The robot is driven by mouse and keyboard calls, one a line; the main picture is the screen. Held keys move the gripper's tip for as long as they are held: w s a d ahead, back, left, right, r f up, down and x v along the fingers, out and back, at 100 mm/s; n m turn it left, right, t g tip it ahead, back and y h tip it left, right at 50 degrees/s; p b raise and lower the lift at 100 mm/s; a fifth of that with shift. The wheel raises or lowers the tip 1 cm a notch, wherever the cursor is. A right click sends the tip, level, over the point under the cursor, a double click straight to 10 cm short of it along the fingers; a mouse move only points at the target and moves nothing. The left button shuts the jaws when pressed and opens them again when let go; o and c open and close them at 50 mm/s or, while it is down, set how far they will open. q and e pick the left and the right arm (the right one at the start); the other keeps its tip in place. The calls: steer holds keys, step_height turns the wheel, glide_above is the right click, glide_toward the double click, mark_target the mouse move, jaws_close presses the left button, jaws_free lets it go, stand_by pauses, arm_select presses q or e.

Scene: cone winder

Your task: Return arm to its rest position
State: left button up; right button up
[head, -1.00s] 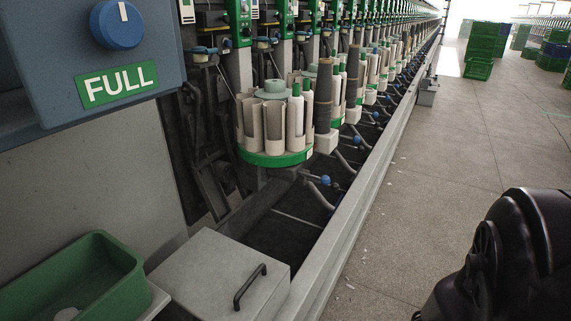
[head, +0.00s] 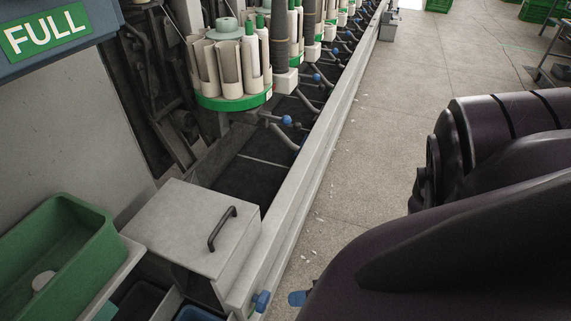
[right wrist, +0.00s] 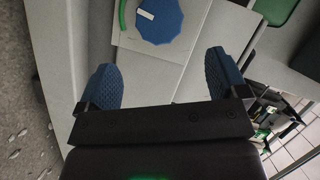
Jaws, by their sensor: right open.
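My right arm fills the lower right of the head view. Of my right gripper (head: 298,298), only a blue fingertip shows there, close to the front end of the machine's rail; my arm hides the rest. In the right wrist view the gripper (right wrist: 159,62) is open, its two blue ribbed fingers wide apart with nothing between them. A blue knob (right wrist: 160,18) with a white mark sits on a pale panel beyond the fingers, apart from them. A blue piece, which looks like this knob, also shows at the rail's end in the head view (head: 261,301). My left gripper is not in view.
A grey box lid with a black handle (head: 222,229) and a green tray (head: 95,225) stand at the left. A round bobbin magazine (head: 233,100) and the long rail (head: 313,165) run along the machine. The floor (head: 395,120) right of the rail is clear.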

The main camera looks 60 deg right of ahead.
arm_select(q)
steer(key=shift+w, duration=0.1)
arm_select(e)
steer(key=shift+s+d, duration=0.15)
steer(key=shift+s, duration=0.2)
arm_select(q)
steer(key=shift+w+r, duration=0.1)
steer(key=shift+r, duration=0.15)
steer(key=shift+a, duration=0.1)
arm_select(e)
steer(key=shift+r, duration=0.1)
